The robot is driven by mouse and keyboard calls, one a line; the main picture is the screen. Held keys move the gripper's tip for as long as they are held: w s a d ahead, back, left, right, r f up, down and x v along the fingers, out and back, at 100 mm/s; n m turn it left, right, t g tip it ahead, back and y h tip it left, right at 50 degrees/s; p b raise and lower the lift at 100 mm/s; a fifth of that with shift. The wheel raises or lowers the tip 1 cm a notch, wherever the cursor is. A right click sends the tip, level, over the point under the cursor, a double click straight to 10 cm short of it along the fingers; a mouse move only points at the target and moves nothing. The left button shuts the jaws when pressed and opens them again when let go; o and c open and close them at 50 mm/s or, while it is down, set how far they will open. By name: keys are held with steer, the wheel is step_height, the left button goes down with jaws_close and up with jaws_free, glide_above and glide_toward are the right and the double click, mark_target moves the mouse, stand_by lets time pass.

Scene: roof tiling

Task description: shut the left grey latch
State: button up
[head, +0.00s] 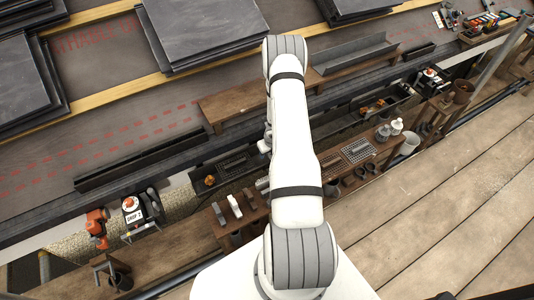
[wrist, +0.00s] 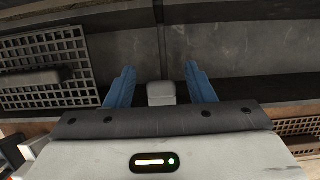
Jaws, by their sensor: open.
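My gripper (wrist: 160,67) is open in the wrist view, its two blue fingers spread apart. A small light grey block (wrist: 160,93) shows between the fingers, with a gap on each side; I cannot tell whether it is a latch. A darker grey bar (wrist: 35,78) lies across a slotted grille (wrist: 70,45) left of the fingers; it may be the left grey latch, but its state is unclear. In the head view my white arm hides most of the gripper and what is under it.
A dark gutter wall (wrist: 230,45) with a vertical seam runs behind the fingers. Another grille (wrist: 300,127) shows at the lower right. In the head view, a wooden bench (head: 225,222) with small parts stands below the gutter, and slate stacks (head: 205,30) lie on the roof.

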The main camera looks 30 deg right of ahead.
steer(key=p+v, duration=0.1)
steer(key=v, duration=0.5)
steer(key=shift+r, duration=0.3)
